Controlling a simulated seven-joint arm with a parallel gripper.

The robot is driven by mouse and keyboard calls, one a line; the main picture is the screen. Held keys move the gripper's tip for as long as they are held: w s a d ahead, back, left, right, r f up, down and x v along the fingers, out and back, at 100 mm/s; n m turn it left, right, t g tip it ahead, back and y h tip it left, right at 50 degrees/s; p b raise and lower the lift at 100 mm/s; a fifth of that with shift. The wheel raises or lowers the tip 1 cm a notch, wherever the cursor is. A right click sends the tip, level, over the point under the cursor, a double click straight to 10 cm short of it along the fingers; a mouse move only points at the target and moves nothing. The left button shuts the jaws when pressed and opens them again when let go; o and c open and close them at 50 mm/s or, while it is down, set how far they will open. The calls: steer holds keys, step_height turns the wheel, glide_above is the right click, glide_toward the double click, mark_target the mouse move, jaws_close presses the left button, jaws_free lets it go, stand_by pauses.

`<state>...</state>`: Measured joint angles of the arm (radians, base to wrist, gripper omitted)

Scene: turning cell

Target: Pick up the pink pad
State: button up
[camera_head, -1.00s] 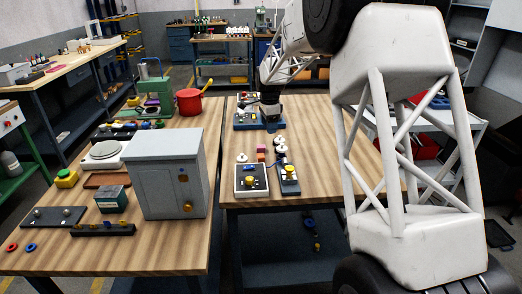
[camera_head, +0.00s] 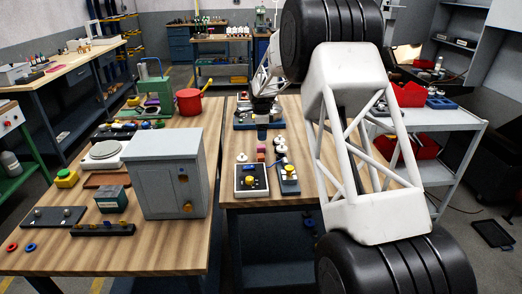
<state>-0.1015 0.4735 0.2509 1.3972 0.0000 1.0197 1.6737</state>
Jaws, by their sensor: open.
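The pink pad (camera_head: 261,150) is a very small pink block on the right wooden table, among small parts in the middle of its left half. An orange-red piece (camera_head: 261,157) touches or nearly touches its near side; they are too small to separate clearly. My gripper (camera_head: 262,137) points down just beyond the pad and seems to be above the table. It is open, with nothing visible in it. Its fingers are small and dark here, so the gap is hard to make out.
White round pieces (camera_head: 279,141) lie right of the pad. A panel with a yellow knob (camera_head: 250,181) and a narrower one (camera_head: 288,178) stand nearer. A blue-based fixture (camera_head: 243,121) is behind. A grey cabinet (camera_head: 166,180) stands on the left table. A gap separates the tables.

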mark_target(261, 146)
steer(key=shift+f, duration=1.15)
steer(key=shift+a+f, duration=0.1)
steer(key=shift+f, duration=2.55)
steer(key=c, duration=1.1)
steer(key=shift+o, duration=0.2)
steer(key=shift+r, duration=0.2)
